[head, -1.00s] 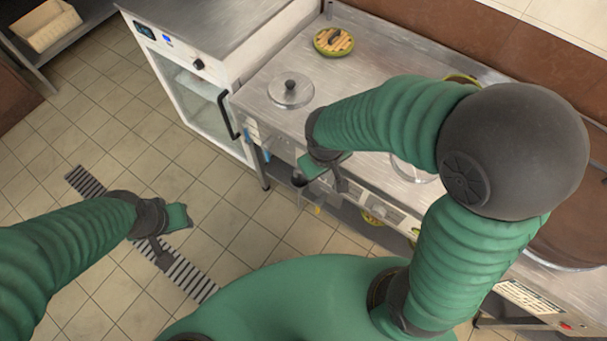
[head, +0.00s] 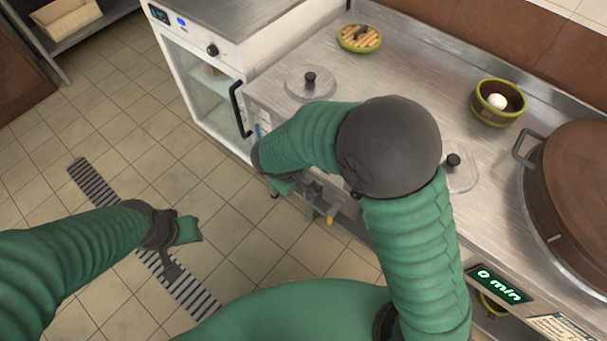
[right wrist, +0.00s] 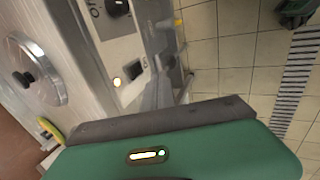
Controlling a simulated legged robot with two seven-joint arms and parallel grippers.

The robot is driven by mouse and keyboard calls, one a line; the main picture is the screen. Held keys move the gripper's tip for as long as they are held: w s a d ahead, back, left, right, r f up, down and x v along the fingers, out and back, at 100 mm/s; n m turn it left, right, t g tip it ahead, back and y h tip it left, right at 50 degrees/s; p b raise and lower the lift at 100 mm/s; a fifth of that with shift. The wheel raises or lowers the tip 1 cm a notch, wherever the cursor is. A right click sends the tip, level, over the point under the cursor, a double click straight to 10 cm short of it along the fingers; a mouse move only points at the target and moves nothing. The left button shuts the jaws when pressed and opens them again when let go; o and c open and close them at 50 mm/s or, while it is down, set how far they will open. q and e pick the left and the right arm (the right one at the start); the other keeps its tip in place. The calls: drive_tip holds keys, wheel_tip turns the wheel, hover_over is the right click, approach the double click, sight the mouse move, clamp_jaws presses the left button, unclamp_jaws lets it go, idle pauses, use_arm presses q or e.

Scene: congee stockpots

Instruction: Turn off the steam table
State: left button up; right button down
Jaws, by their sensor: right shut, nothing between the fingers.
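The steam table (head: 420,95) is a steel counter with round lids set in its top. Its front panel, in the right wrist view, carries a black knob (right wrist: 117,7), a lit amber indicator light (right wrist: 117,82) and a small dark switch (right wrist: 134,70). My right gripper (head: 318,198) is shut and empty beside the front panel; its grey fingers (right wrist: 162,85) show close to the switch in the right wrist view. I cannot tell whether they touch it. My arm hides most of the panel in the head view. My left gripper (head: 172,268) hangs over the floor; its jaws are unclear.
A glass-door cabinet (head: 205,85) stands left of the steam table. On the counter are a lid (head: 311,82), a bowl with a white egg-like item (head: 498,102), a green-rimmed dish (head: 360,38) and a large brown-lidded pot (head: 575,190). A display (head: 497,284) reads "0 min".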

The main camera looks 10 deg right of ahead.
drive_tip(key=w+d+f+b, duration=0.1)
drive_tip(key=w+d+f, duration=0.2)
drive_tip(key=d, duration=0.2)
drive_tip(key=shift+w+f, duration=0.35)
drive_tip(key=shift+w+d+r, duration=0.1)
drive_tip(key=shift+w+d, duration=0.1)
drive_tip(key=shift+r+p, duration=0.85)
